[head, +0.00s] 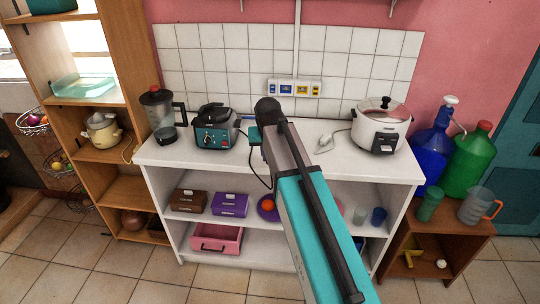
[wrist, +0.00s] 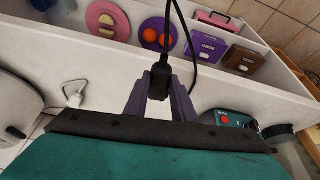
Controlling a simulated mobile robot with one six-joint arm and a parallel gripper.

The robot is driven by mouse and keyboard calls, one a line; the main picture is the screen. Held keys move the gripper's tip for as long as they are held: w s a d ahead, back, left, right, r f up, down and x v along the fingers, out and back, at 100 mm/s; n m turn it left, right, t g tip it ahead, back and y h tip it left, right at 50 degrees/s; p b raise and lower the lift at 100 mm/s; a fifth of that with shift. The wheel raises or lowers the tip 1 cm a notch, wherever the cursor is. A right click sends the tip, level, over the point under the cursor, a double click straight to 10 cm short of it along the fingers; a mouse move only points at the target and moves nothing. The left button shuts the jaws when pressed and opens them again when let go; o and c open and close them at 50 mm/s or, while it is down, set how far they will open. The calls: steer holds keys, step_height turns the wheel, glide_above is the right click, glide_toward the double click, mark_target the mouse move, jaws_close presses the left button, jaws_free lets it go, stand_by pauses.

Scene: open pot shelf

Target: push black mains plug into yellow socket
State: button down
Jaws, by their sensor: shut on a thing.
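The black mains plug (wrist: 159,80) is between the two purple fingers of my gripper (wrist: 159,92) in the wrist view. My gripper is shut on it, and a black cable (wrist: 167,35) runs from the plug. In the head view my arm hides the fingers and the plug. A socket strip (head: 294,88) is on the tiled wall behind the counter, with yellow and blue marked outlets. The strip is not seen in the wrist view, and the plug is apart from the wall.
A teal and black cooker (head: 216,128) and a blender (head: 160,115) stand left on the white counter (head: 180,153). A white rice cooker (head: 381,128) stands right, and a white plug (head: 324,146) lies beside it. Boxes and plates fill the shelf below.

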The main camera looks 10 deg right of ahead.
steer(key=shift+r, duration=0.1)
step_height(320, 180, up, 10)
steer(key=p, duration=0.6)
steer(key=shift+p, duration=0.3)
stand_by(0.7)
stand_by(0.4)
